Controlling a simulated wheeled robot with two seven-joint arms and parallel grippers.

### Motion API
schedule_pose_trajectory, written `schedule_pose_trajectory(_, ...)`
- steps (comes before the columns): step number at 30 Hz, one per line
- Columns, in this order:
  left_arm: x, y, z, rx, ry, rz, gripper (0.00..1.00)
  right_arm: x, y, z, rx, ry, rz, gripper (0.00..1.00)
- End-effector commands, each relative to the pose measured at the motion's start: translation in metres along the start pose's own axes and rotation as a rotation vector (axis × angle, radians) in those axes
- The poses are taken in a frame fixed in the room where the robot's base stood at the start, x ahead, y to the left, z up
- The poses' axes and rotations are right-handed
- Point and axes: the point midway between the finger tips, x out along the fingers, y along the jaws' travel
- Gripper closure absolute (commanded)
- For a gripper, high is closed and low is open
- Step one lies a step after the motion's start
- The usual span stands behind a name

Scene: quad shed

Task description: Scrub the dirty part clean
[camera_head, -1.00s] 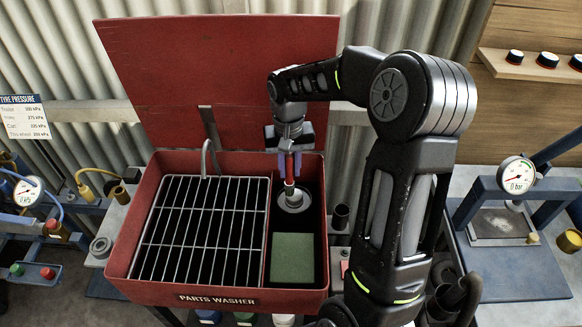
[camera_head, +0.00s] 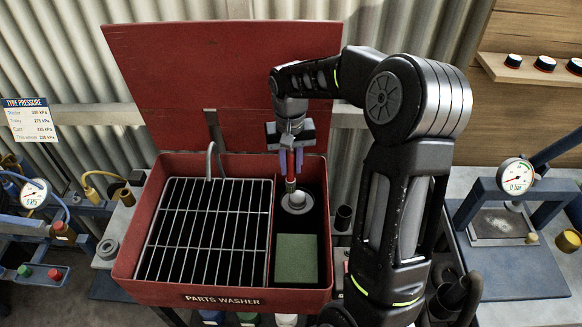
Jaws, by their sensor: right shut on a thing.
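My right gripper (camera_head: 290,158) points down over the right compartment of the red parts washer (camera_head: 215,297). It is shut on an upright red-handled tool (camera_head: 290,184), likely a brush. The tool's lower end is at a round grey part (camera_head: 297,201) in the back of that compartment. I cannot tell whether it touches the part or how dirty the part is. A green pad (camera_head: 296,258) lies in front of the grey part. My left gripper is not in view.
A wire rack (camera_head: 205,235) fills the washer's left compartment, with a bent spout (camera_head: 210,160) behind it. The red lid (camera_head: 225,75) stands open at the back. A gauge press (camera_head: 515,190) stands at right, hoses and a gauge at left.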

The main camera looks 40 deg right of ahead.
Motion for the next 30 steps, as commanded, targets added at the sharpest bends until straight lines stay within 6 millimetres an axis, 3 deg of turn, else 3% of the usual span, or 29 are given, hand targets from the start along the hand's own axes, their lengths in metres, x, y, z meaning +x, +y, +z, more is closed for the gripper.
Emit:
schedule_pose_trajectory(18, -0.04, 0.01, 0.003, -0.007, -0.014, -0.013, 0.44, -0.057, 0.003, -0.003, -0.001, 0.0, 0.0, 1.0)
schedule_pose_trajectory(30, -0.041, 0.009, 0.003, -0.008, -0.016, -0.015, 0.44, -0.061, 0.003, -0.003, -0.002, 0.0, 0.0, 1.0)
